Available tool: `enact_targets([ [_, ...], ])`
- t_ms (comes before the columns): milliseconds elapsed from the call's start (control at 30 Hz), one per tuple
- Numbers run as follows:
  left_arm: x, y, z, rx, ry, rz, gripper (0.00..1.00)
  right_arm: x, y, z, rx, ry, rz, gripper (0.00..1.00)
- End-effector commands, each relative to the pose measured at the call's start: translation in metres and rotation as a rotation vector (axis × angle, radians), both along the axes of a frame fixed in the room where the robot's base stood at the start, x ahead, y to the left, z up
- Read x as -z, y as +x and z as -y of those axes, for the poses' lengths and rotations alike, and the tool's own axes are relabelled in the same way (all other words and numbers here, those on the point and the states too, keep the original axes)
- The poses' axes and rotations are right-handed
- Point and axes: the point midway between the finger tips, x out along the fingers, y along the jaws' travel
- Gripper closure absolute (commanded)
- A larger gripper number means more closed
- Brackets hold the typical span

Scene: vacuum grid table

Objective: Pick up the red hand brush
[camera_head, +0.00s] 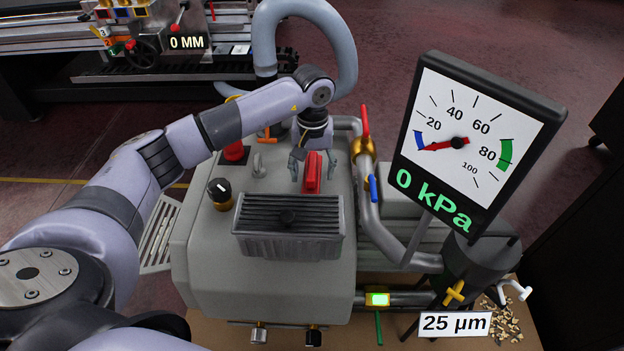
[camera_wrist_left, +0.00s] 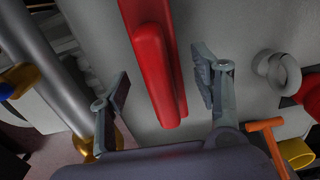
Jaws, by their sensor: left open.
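The red hand brush (camera_head: 312,172) lies on the grey top of the machine, behind the dark ribbed block. My left gripper (camera_head: 313,176) reaches down over it from behind, with one finger on each side of it. In the left wrist view the red brush (camera_wrist_left: 155,65) runs up between the two fingers of the open left gripper (camera_wrist_left: 162,88). Gaps show between the brush and both fingers. The brush's bristles cannot be made out. My right gripper is not in view.
A dark ribbed block (camera_head: 288,222) stands in front of the brush. A black knob (camera_head: 220,190) and a red button (camera_head: 234,151) are to the left. Pipes with a red-handled valve (camera_head: 365,122) and a large pressure gauge (camera_head: 470,140) stand to the right.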

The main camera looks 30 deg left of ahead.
Motion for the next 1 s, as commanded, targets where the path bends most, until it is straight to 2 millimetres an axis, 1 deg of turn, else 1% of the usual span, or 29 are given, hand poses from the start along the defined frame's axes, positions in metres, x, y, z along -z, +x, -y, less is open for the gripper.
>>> enact_targets([
  [33,0.011,-0.003,0.0,0.0,-0.001,-0.005,0.42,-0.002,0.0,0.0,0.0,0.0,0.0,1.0],
  [100,0.021,-0.003,0.0,0.001,-0.001,-0.004,0.42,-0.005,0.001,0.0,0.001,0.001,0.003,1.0],
  [200,0.029,-0.002,0.0,0.001,-0.002,-0.001,0.42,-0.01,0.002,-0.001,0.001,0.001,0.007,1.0],
  [333,0.032,-0.002,-0.001,0.0,0.0,-0.001,0.42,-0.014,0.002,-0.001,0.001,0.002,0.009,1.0],
  [467,0.032,-0.002,-0.001,0.0,0.0,-0.001,0.42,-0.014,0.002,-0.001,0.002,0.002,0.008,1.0],
  [567,0.032,-0.002,-0.001,0.0,0.0,-0.001,0.47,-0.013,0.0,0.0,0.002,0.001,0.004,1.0],
  [1000,0.032,-0.002,-0.001,0.0,0.0,-0.001,0.76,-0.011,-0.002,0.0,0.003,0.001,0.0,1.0],
])
